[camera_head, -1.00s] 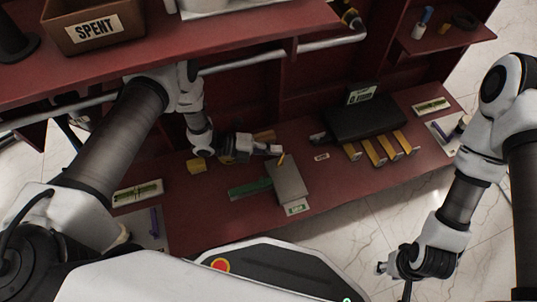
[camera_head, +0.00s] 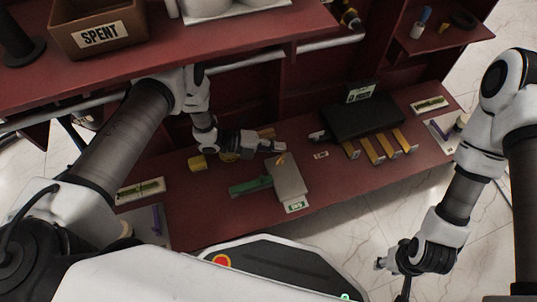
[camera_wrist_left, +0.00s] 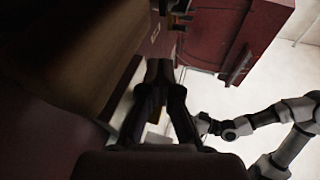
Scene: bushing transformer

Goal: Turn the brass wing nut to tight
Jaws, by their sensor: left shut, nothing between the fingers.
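A small brass-yellow piece (camera_head: 281,160), likely the wing nut, sits at the back edge of a grey block (camera_head: 288,181) on the red bench. Its angle is too small to read. My left gripper (camera_head: 278,147) is shut and empty, just behind and above this piece; I cannot tell whether they touch. In the left wrist view the left fingers (camera_wrist_left: 160,72) come together at their tips, and the wing nut cannot be made out clearly. My right gripper (camera_head: 381,264) hangs low in front of the bench, away from the block; its jaws are too small to judge.
A green piece (camera_head: 250,186) lies left of the block, with a yellow block (camera_head: 197,163) further left. A black case (camera_head: 362,118) with several yellow bars stands to the right. A shelf with a SPENT box (camera_head: 98,27) overhangs the bench's back left.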

